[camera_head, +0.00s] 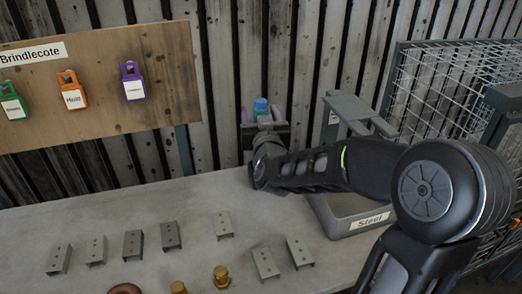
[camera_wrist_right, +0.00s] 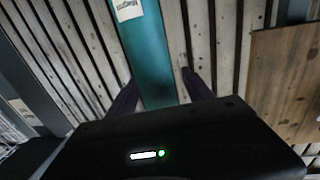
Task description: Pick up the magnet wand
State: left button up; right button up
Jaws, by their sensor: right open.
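The magnet wand (camera_head: 261,104) shows in the head view as a small blue-teal top above my right gripper, at the back of the bench by the slatted wall. In the right wrist view the wand (camera_wrist_right: 153,45) is a long teal bar with a white label, part of which is out of frame. My right gripper (camera_head: 261,114) is open, with one purple finger on each side of the wand. The wand's lower part is hidden by the gripper. My left gripper is out of view.
Several grey brackets (camera_head: 170,236) and brass bolts (camera_head: 221,277) lie on the bench (camera_head: 110,205). A wooden board (camera_head: 175,85) with coloured padlocks hangs left. A wire mesh frame (camera_head: 450,85) stands right.

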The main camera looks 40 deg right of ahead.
dwell(0.3)
grip_shut()
dwell(0.6)
dwell(0.7)
